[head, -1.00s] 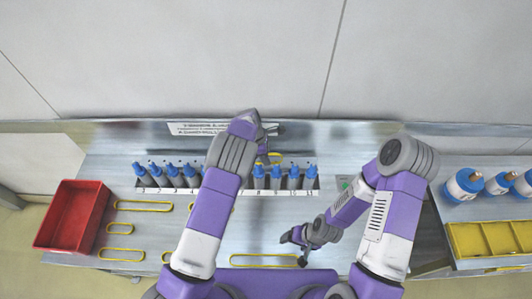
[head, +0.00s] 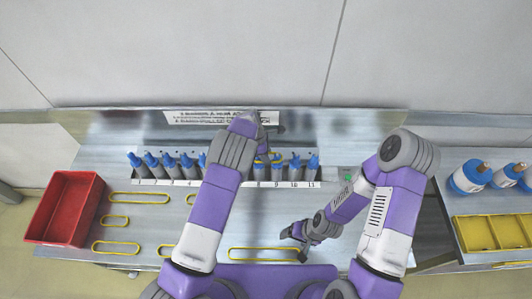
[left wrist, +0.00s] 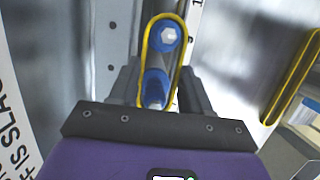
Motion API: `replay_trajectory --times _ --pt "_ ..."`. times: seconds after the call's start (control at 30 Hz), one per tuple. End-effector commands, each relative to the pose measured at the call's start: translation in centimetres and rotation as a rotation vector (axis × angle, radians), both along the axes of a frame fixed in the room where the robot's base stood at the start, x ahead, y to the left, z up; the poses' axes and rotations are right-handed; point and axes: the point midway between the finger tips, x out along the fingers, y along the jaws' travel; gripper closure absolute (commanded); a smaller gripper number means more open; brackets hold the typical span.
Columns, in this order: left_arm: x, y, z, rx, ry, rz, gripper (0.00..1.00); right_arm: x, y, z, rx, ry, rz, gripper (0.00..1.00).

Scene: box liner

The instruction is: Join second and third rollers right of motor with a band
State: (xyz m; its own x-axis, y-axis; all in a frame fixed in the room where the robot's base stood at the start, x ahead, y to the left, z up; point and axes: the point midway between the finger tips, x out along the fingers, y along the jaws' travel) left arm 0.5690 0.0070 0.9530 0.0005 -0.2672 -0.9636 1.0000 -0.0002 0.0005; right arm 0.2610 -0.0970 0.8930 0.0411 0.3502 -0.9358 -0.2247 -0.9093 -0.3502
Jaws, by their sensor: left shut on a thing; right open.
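A row of blue-topped grey rollers (head: 169,165) stands along a numbered strip; my left arm hides its middle part. I cannot pick out the motor. My left gripper (head: 272,148) is over the row, right of its middle, shut on a yellow band (head: 277,157). In the left wrist view, the band (left wrist: 182,72) runs as a long loop around two blue roller tops (left wrist: 167,36), between the fingers (left wrist: 158,88). I cannot tell how low it sits on them. My right gripper (head: 297,232) is open and empty, beside a long yellow band (head: 250,249) near the front edge.
Several loose yellow bands (head: 139,198) lie on the left of the metal bench. A red bin (head: 62,208) stands at its left end. A sign (head: 220,117) is at the back. On the right are a yellow tray (head: 490,237) and blue-and-white bottles (head: 467,178).

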Motion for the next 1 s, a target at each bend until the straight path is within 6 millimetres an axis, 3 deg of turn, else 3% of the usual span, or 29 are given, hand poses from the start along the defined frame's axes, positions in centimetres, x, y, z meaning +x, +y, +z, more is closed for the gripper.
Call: replay_trajectory --times 0.43,0.47,0.63,1.0 --pt "0.01 -0.03 -0.69 -0.001 -0.001 0.000 0.81 0.00 0.00 -0.55 0.000 0.000 0.000 0.23" --pt "0.01 -0.03 -0.69 -0.001 -0.001 0.000 0.49 0.00 0.00 -0.55 0.000 0.000 0.000 0.23" --pt "0.01 -0.02 -0.69 -0.001 -0.001 0.000 0.23 0.00 0.00 -0.55 0.000 0.000 0.000 0.23" --pt "0.07 0.13 -0.05 -0.001 -0.002 0.001 0.23 0.00 0.00 -0.64 0.000 0.000 0.000 0.23"
